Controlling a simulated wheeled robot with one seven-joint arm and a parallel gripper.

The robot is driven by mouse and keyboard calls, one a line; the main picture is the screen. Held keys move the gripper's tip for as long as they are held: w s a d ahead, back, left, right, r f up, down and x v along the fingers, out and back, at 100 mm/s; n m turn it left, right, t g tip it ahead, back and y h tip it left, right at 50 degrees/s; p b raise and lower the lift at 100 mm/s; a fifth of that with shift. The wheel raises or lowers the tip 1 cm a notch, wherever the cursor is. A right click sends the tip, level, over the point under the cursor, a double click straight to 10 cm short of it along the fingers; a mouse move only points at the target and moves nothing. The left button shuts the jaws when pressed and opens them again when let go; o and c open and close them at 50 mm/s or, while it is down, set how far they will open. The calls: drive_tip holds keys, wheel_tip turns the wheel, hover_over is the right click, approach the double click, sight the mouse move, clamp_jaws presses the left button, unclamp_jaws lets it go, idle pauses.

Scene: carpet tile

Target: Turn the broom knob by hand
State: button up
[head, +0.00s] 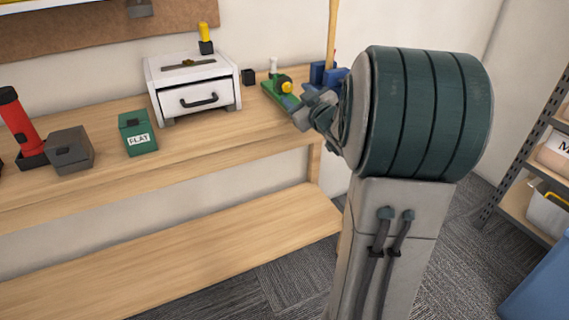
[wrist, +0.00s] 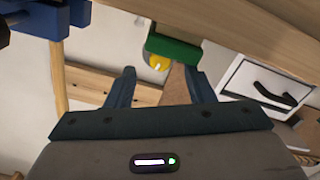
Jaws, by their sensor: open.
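A yellow knob (head: 286,87) sits on a green base (head: 268,89) at the right end of the workbench. In the wrist view the knob (wrist: 158,62) shows below the green base (wrist: 172,48), with a pale stripe on its face. My gripper (wrist: 160,73) is open, with its two fingers apart and the knob seen between their tips. No contact is visible, and I cannot tell the exact gap. A wooden pole (head: 332,35), like a broom handle, stands behind by a blue holder (head: 318,73); the pole (wrist: 59,80) also shows at left in the wrist view.
On the workbench (head: 210,140), a white drawer box (head: 160,72) stands left of the knob. Further left are a green box labelled FLAT (head: 138,141), a grey box (head: 70,150) and a red flashlight (head: 15,120). A shelf rack (head: 510,165) stands at right.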

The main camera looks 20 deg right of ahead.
sight(289, 87)
drive_tip(key=w, duration=0.3)
drive_tip(key=shift+w+f, duration=0.1)
drive_tip(key=shift+w, duration=0.25)
drive_tip(key=shift+r+m+p, duration=0.3)
drive_tip(key=shift+m+p, duration=0.2)
drive_tip(key=shift+p, duration=0.3)
drive_tip(key=m+p, duration=0.3)
drive_tip(key=p, duration=0.1)
drive_tip(key=shift+s+m, duration=0.1)
drive_tip(key=shift+m, duration=0.2)
drive_tip(key=s, duration=1.4)
drive_tip(key=s+a+m+g+h+p, duration=0.1)
drive_tip(key=s+a+g+h+p, duration=0.1)
drive_tip(key=s+a+g+p, duration=0.6)
drive_tip(key=s+a+g, duration=0.4)
drive_tip(key=a+g, duration=0.1)
drive_tip(key=a, duration=0.1)
drive_tip(key=shift+s+f, duration=0.2)
